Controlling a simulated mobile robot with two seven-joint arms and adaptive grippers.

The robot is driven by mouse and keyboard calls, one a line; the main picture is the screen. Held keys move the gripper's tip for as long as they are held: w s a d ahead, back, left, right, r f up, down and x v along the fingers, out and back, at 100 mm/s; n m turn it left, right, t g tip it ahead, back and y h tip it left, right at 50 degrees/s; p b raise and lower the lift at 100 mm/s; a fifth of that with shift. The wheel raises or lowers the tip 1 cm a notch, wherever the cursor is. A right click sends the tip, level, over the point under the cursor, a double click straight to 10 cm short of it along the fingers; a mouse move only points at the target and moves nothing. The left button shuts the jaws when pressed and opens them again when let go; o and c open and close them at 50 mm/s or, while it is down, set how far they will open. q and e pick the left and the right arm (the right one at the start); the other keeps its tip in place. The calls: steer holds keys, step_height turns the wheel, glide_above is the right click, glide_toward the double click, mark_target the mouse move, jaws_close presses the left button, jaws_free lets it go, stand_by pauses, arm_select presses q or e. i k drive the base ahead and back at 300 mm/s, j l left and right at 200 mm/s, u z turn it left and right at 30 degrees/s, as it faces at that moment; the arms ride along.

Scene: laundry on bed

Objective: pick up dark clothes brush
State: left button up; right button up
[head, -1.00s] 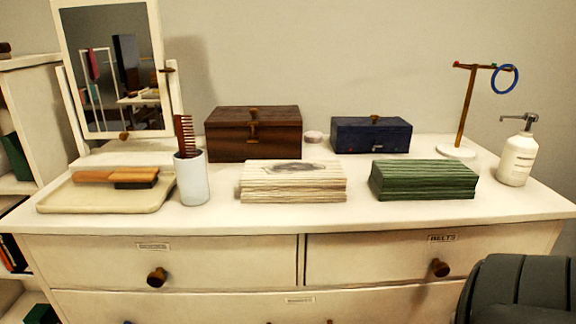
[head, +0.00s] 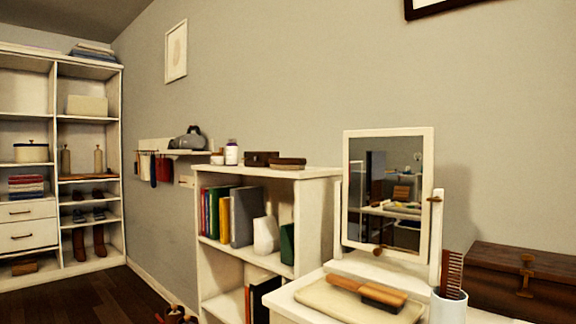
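A brush with a light orange-brown wooden handle and dark bristles (head: 380,304) lies on the cream tray (head: 328,306) on the white dresser, at the lower right of the head view. On top of the white bookcase (head: 310,173), a low brown brush-like item with a dark underside (head: 288,164) lies beside a small dark brown block-like item (head: 261,158). They are too small to tell for certain which is a clothes brush. Neither of my grippers is in view.
A mirror (head: 388,133), a white cup (head: 448,308) with a comb (head: 452,272) and a brown wooden box (head: 525,270) stand on the dresser. A white bottle (head: 231,154) stands on the bookcase. Open dark floor (head: 95,298) lies left, before a tall shelf unit (head: 122,165).

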mark_target(296, 164)
steer(key=i+j, duration=0.15)
steer(key=j, duration=0.2)
steer(key=i+j, duration=0.15)
steer(key=j, duration=0.2)
steer(key=i+j, duration=0.1)
steer(key=j, duration=0.25)
steer(key=i+j, duration=0.15)
steer(key=j, duration=0.2)
steer(key=i+j, duration=0.15)
steer(key=j, duration=0.2)
steer(key=i+j, duration=0.15)
steer(key=j, duration=0.2)
steer(key=i+j, duration=0.1)
steer(key=j, duration=0.2)
steer(key=i+z, duration=0.05)
